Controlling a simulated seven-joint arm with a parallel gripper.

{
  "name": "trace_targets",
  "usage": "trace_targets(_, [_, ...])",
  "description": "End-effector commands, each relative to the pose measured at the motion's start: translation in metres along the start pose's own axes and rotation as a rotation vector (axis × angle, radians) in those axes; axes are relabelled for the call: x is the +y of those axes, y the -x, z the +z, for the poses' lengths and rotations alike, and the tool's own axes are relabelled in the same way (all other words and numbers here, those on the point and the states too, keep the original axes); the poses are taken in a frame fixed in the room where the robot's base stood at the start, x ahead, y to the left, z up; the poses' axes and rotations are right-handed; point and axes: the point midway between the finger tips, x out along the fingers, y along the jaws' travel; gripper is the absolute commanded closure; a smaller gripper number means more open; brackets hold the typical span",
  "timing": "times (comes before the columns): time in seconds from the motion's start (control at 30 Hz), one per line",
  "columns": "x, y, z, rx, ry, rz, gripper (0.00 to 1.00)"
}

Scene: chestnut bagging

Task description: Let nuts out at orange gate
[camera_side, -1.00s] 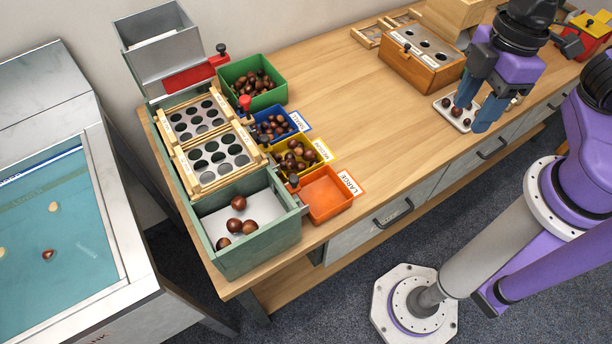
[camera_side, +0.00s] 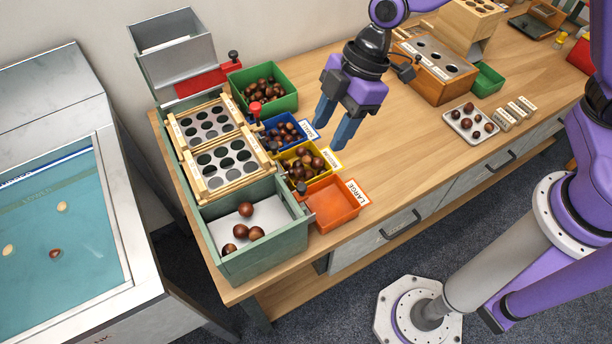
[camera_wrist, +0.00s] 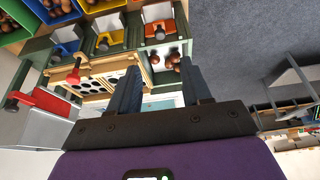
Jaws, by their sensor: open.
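The orange tray (camera_side: 334,204) labelled LARGE stands empty at the front right of the green sorting box (camera_side: 262,241). Several large chestnuts (camera_side: 246,209) lie on the white floor of the box's lowest bay. A gate with a dark knob (camera_side: 301,187) sits in the box wall beside the orange tray. The wrist view shows the orange tray (camera_wrist: 158,12) and its gate knob (camera_wrist: 160,34) near the top. My gripper (camera_side: 334,132) is open and empty, above the table to the right of the blue and yellow trays. Its two blue fingers also show in the wrist view (camera_wrist: 163,92).
The blue tray (camera_side: 300,144), yellow tray (camera_side: 322,172) and green tray (camera_side: 290,100) hold chestnuts along the box. A red-knobbed gate (camera_side: 254,108) stands by the blue tray. A white plate of chestnuts (camera_side: 452,121) lies farther right. The table between is clear.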

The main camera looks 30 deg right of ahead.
Motion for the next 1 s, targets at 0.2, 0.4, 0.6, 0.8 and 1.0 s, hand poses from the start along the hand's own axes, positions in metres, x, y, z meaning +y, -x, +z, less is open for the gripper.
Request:
trace_targets(0.2, [0.000,-0.038,0.001,-0.003,0.000,-0.001,0.52])
trace_targets(0.4, [0.000,-0.071,0.001,-0.004,-0.001,0.000,0.52])
trace_targets(0.6, [-0.001,-0.102,0.001,-0.004,0.000,-0.001,0.52])
trace_targets(0.8, [0.000,-0.124,0.001,-0.003,-0.001,0.001,0.52])
trace_targets(1.0, [0.000,-0.133,0.000,-0.001,-0.001,0.002,0.52])
